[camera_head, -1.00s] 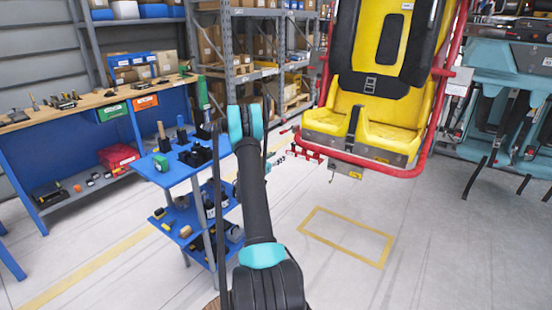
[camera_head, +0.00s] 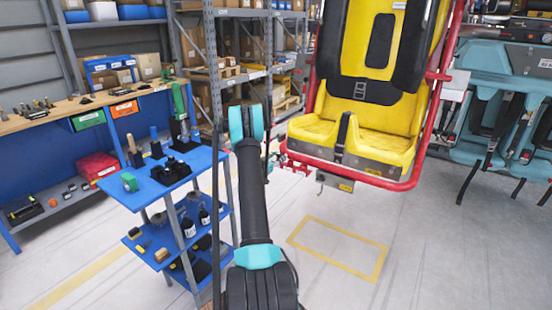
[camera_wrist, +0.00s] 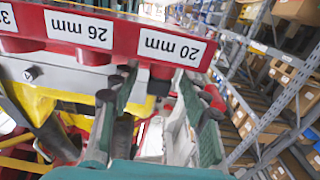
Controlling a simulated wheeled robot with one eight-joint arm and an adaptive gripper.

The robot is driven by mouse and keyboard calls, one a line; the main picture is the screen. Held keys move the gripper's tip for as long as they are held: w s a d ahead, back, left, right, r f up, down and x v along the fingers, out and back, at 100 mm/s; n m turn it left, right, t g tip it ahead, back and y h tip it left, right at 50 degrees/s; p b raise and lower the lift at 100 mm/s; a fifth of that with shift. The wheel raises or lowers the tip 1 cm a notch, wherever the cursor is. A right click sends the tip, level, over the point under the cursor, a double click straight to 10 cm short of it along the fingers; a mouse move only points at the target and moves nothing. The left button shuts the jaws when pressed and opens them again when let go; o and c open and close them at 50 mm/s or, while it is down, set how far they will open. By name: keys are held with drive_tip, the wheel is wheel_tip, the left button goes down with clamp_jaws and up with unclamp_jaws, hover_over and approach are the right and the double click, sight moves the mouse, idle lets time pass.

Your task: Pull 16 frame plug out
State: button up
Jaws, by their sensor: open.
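A red bar (camera_wrist: 120,28) with upside-down white labels crosses the top of the wrist view; 20 mm and 26 mm are readable on it. No label with 16 is readable. Rounded red parts (camera_wrist: 92,55) sit under the bar. A dark red round end (camera_wrist: 211,97) shows beside my right finger; I cannot tell if it is the frame plug. My gripper (camera_wrist: 158,98) is open below the bar, fingers apart, with no held object visible between them. In the head view my arm hides most of the gripper, near the lower left of the yellow seat (camera_head: 375,130) with its red frame.
A blue tool cart (camera_head: 150,185) stands left of my arm. A blue workbench (camera_head: 70,145) and grey shelving (camera_head: 215,60) are behind it. Teal seats (camera_head: 505,90) stand at the right. The floor around the yellow outline (camera_head: 340,250) is clear.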

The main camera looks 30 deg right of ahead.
drive_tip(key=shift+d, duration=0.1)
clamp_jaws()
idle(0.5)
